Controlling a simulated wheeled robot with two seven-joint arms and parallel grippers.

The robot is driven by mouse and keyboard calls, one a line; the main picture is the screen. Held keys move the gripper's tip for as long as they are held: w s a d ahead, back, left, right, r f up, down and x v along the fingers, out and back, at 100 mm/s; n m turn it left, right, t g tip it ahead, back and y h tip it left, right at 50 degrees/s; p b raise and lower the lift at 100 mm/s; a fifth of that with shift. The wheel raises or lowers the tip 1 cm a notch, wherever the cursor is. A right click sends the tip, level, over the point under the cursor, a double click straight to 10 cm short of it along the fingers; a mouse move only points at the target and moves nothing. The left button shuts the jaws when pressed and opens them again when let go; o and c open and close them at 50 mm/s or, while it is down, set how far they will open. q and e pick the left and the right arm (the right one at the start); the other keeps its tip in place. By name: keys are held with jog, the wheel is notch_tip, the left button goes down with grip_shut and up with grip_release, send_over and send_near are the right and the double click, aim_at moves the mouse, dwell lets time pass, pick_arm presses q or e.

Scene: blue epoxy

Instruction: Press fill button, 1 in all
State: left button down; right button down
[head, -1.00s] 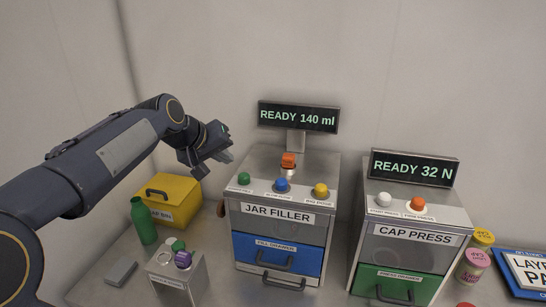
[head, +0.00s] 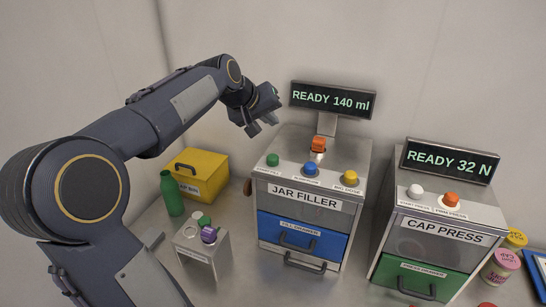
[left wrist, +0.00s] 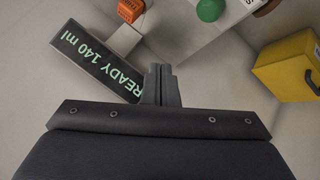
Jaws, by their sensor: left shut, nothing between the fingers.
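The jar filler (head: 304,191) is a grey box with green (head: 272,160), blue (head: 311,169) and yellow (head: 351,178) buttons on top. Their labels are too small to read surely. Its display (head: 332,99) reads READY 140 ml. My left gripper (head: 263,128) is shut and empty, in the air above and slightly left of the green button, apart from it. In the left wrist view the shut fingers (left wrist: 161,82) are near the display (left wrist: 95,60), and the green button (left wrist: 210,9) is at the top edge. My right gripper is not in view.
An orange part (head: 319,144) stands behind the buttons. The cap press (head: 441,233) is to the right. A yellow bin (head: 197,173), a green bottle (head: 171,194) and a small stand (head: 203,250) with caps are left. Pink and yellow-lidded jars (head: 501,266) are at far right.

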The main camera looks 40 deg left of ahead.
aim_at(270, 158)
pick_arm(q)
notch_tip(270, 158, down, 8)
jog(key=b, duration=0.5)
jog(key=shift+r, duration=0.15)
dwell(1.6)
jog(key=shift+f+b, duration=0.4)
jog(key=shift+b, duration=0.1)
jog(key=shift+f+b, duration=0.5)
jog(key=shift+f, duration=0.05)
dwell(0.5)
jog(key=shift+r, duration=0.1)
jog(key=shift+r+p, duration=0.85)
notch_tip(270, 158, up, 5)
jog(key=p, duration=0.4)
jog(key=shift+r, duration=0.1)
